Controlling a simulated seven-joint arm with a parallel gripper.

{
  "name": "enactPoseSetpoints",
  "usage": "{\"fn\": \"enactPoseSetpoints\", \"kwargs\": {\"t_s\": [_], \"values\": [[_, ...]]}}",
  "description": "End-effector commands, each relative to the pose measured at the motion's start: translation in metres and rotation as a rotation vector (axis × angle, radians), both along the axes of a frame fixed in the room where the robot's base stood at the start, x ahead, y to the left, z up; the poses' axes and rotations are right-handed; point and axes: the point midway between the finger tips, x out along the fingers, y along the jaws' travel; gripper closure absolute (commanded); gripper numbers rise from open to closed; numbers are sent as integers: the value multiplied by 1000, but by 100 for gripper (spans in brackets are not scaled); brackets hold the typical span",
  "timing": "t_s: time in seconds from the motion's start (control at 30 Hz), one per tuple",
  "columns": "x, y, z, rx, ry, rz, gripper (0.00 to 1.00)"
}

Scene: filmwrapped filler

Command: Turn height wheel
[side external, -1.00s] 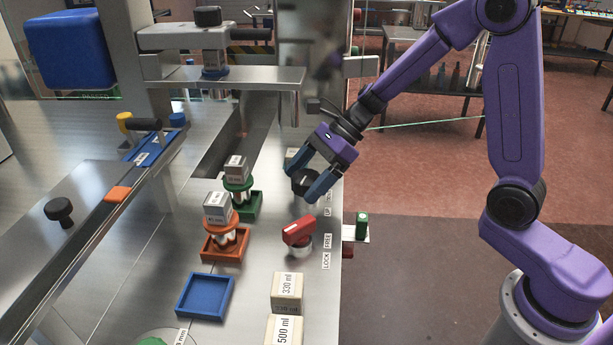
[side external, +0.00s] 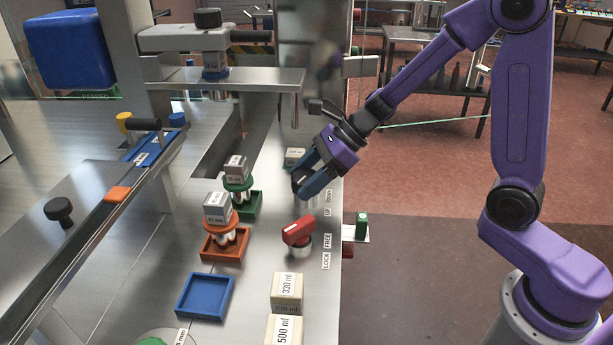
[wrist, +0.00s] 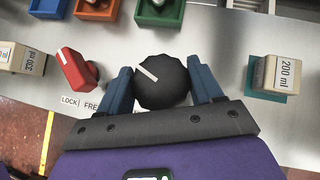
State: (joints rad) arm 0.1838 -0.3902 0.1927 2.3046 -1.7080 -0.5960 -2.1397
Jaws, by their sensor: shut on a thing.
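The height wheel is a black ribbed knob with a white pointer line (wrist: 160,82), seen from above in the wrist view. Its pointer aims to the upper left. My gripper (wrist: 162,88) has its two blue fingers on either side of the knob, shut on it. In the side view my gripper (side external: 308,182) is tilted over the knob's pale base, and its fingers hide most of the knob. The labels beside it on the steel deck are partly covered by my gripper in the wrist view.
A red lock lever (side external: 298,231) stands close by, toward the camera. Orange (side external: 222,258), green and blue (side external: 204,296) trays lie to the left. Pale 330 ml and 500 ml blocks (side external: 287,290) sit in front; a 200 ml block (wrist: 278,74) is on the knob's other side.

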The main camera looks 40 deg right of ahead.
Motion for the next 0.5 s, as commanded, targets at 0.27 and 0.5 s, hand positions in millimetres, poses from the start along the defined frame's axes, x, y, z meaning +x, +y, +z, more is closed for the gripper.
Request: {"fn": "enactPoseSetpoints", "kwargs": {"t_s": [0.27, 0.5], "values": [[-1, 1, 1, 1, -1, -222, 65], [-1, 2, 0, -1, -1, -378, 65]]}}
